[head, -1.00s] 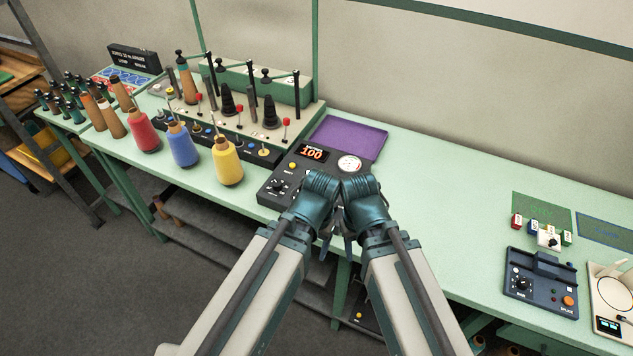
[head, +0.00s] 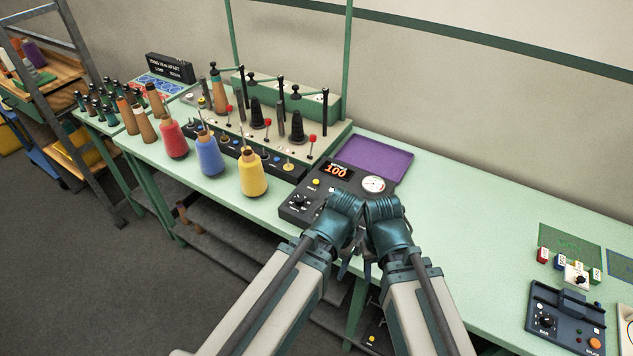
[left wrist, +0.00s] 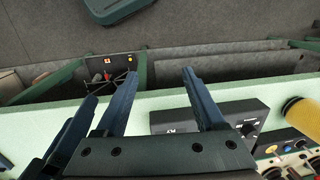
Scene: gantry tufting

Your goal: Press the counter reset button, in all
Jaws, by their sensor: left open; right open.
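The dark counter box (head: 292,209) sits on the green bench in the head view, its orange display (head: 336,171) reading 100. A yellow button (head: 316,182), a knob (head: 298,201) and a white round dial (head: 373,184) show on its top. My wrists cover its front right part. My left gripper (head: 345,266) and right gripper (head: 367,268) hang side by side at the bench's front edge, fingers mostly hidden. In the left wrist view, my left gripper (left wrist: 160,74) is open and empty, with the box (left wrist: 212,114) behind its fingers. I cannot tell which control is the reset button.
Red, blue and yellow (head: 253,176) yarn cones stand left of the box, before a rack of posts (head: 270,135). A purple tray (head: 374,158) lies behind the box. A blue-black device (head: 566,316) stands at the right.

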